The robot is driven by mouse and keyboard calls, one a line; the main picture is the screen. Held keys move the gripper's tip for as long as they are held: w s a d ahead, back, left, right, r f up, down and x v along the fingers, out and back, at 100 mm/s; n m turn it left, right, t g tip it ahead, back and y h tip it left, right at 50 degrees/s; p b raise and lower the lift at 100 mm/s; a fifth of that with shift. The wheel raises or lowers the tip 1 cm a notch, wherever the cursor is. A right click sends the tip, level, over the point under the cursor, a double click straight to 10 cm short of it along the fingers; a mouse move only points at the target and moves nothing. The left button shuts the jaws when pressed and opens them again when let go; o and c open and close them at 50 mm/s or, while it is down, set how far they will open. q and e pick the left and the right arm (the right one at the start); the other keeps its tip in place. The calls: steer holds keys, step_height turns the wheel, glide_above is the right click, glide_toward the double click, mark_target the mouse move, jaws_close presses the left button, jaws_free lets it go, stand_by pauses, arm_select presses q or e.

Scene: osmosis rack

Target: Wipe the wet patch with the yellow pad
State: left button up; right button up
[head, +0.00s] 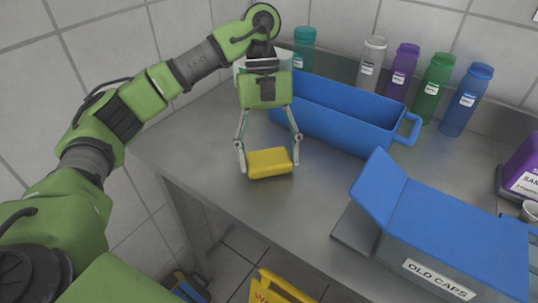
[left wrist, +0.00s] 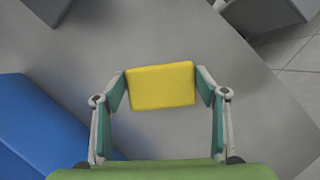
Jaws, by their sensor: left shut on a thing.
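The yellow pad (head: 269,163) is between the fingers of my left gripper (head: 269,166), over the left part of the metal table. The gripper is shut on it, pointing down. In the left wrist view the pad (left wrist: 161,85) is pinched between the two fingertips (left wrist: 161,88). I cannot tell whether the pad touches the table. I cannot clearly make out the wet patch in either view. My right gripper is not in view.
A blue bin (head: 335,117) with a handle stands behind the pad. A box with a blue lid, labelled OLD CAPS (head: 438,279), stands at the front right. Several bottles, including a purple one (head: 402,72), line the wall. A yellow sign (head: 277,288) is on the floor.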

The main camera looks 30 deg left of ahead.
arm_select(q)
step_height(320, 180, up, 4)
steer(key=p, duration=0.3)
steer(key=shift+r, duration=0.1)
steer(key=shift+r+p, duration=0.7)
steer(key=shift+p, duration=0.05)
step_height(320, 180, up, 3)
steer(key=p, duration=0.3)
